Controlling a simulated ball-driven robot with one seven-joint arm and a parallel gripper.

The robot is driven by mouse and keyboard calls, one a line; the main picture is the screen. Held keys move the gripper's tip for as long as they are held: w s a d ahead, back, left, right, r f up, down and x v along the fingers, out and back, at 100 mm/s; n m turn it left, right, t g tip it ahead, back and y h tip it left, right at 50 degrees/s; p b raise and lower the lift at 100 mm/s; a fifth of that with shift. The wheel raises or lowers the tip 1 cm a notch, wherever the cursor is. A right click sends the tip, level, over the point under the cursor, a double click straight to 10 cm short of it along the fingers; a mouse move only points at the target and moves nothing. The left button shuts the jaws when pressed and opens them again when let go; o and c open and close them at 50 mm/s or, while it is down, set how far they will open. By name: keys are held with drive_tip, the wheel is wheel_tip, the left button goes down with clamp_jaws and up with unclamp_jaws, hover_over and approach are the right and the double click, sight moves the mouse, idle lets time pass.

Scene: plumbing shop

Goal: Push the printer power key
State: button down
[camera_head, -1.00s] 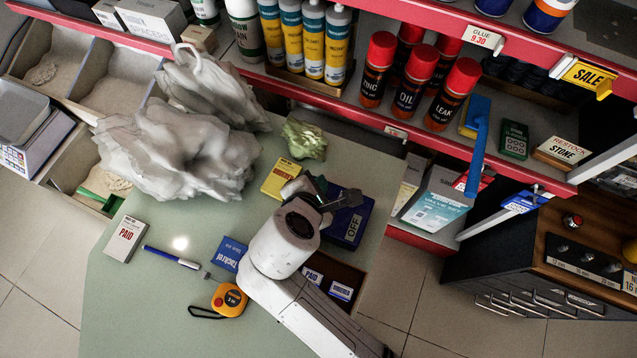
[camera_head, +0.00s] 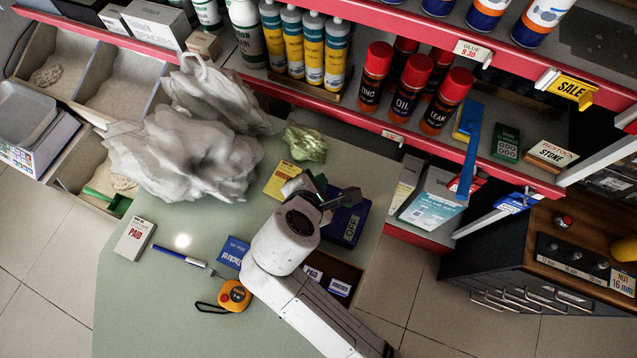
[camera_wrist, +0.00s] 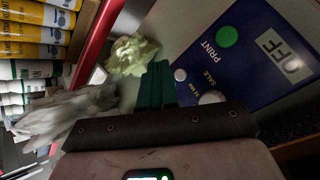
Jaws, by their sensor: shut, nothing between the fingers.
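The printer is a dark blue box (camera_head: 347,222) on the green counter, marked OFF; my gripper partly covers it in the head view. In the wrist view its blue face (camera_wrist: 245,75) shows a grey OFF display (camera_wrist: 284,55), a green round key (camera_wrist: 227,36) by PRINT, and two pale round keys, one (camera_wrist: 180,75) near the fingers and one (camera_wrist: 212,97) partly hidden by my gripper's body. I cannot tell which is the power key. My gripper (camera_head: 330,192) is over the printer's left end. Its green fingers (camera_wrist: 154,84) are shut and empty, beside the nearer pale key; contact cannot be told.
A yellow box (camera_head: 282,180) and a crumpled green lump (camera_head: 305,143) lie close by. A large grey crumpled mass (camera_head: 180,155) covers the counter's left. The red-edged shelf (camera_head: 360,118) with spray cans overhangs behind. A tape measure (camera_head: 235,296) lies in front.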

wheel_tip(320, 180, up, 5)
drive_tip(key=p, duration=0.5)
drive_tip(key=shift+f, duration=0.15)
idle(0.3)
